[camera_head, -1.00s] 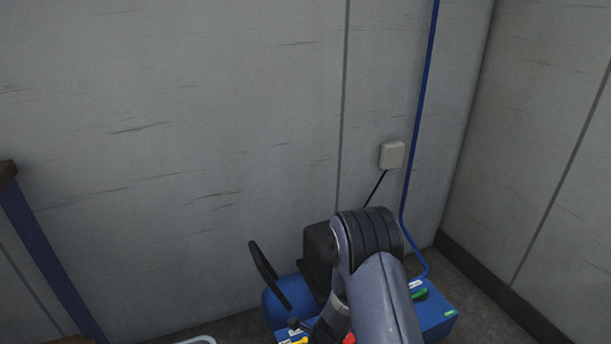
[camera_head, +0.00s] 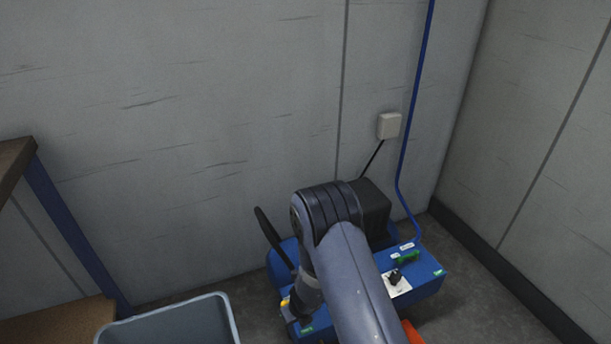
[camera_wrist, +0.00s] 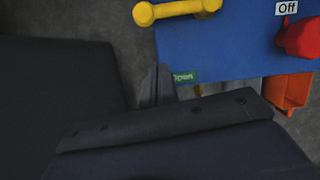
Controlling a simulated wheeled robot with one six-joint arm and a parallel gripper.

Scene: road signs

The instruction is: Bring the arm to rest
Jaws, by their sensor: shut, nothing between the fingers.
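My arm reaches up from the bottom of the head view and bends at a dark ribbed joint, then runs down to the left over a blue machine (camera_head: 425,277). The end of the arm is mostly hidden there. In the wrist view my gripper (camera_wrist: 156,86) shows as narrow grey fingers, shut and empty. They appear beside the edge of the blue panel, next to a green "Open" label (camera_wrist: 184,77). I cannot tell whether they touch it. A yellow handle (camera_wrist: 178,11) and a red knob (camera_wrist: 300,38) by an "Off" label are on the panel.
A grey-blue bin (camera_head: 226,318) stands left of the machine. A wooden shelf with a blue post (camera_head: 75,235) is at far left. A wall box (camera_head: 389,125) and blue pipe (camera_head: 413,110) are behind. Floor (camera_head: 470,300) is clear at right.

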